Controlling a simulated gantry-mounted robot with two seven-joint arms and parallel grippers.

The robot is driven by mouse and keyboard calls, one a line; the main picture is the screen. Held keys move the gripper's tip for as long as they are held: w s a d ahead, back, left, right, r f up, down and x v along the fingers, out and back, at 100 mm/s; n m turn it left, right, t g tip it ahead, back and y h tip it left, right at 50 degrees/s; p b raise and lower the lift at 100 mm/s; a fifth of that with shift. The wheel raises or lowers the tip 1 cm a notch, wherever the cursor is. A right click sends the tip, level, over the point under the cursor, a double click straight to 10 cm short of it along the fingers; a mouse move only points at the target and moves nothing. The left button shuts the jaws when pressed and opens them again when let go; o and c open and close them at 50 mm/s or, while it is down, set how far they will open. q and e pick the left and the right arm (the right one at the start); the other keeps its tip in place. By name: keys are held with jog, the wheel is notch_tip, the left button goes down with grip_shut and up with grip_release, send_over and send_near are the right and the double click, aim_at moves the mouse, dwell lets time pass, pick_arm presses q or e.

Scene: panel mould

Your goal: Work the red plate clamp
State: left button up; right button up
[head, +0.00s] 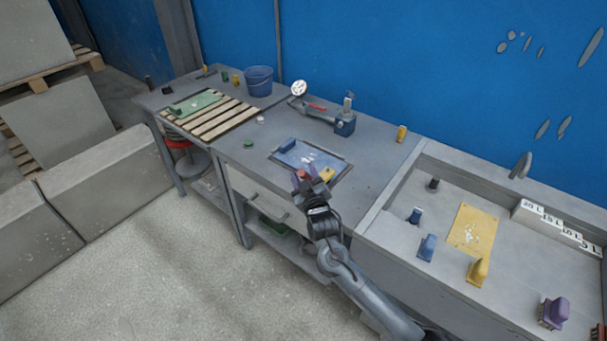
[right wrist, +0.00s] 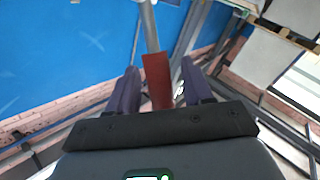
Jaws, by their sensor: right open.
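My right gripper (head: 309,181) is over the front edge of the middle bench, at the near side of a blue mat. In the right wrist view its two dark purple fingers (right wrist: 157,92) are open. A flat red bar (right wrist: 157,80) shows upright between them, with a gap on each side. A small red piece (head: 301,174) also shows at the fingers in the head view; it looks like the same part. A grey rod (right wrist: 149,25) rises above the red bar. I cannot tell whether they join. The lower end of the red bar is hidden behind the gripper body.
A jointed tool with a red part (head: 317,106) lies at the back of the bench. A blue block (head: 286,145) and yellow block (head: 327,174) sit on the mat (head: 305,156). A tray bench (head: 400,220) with several coloured handles stands at right.

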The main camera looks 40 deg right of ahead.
jog(key=shift+w+d, duration=0.3)
jog(key=shift+w, duration=0.3)
jog(key=shift+c, duration=0.2)
grip_shut()
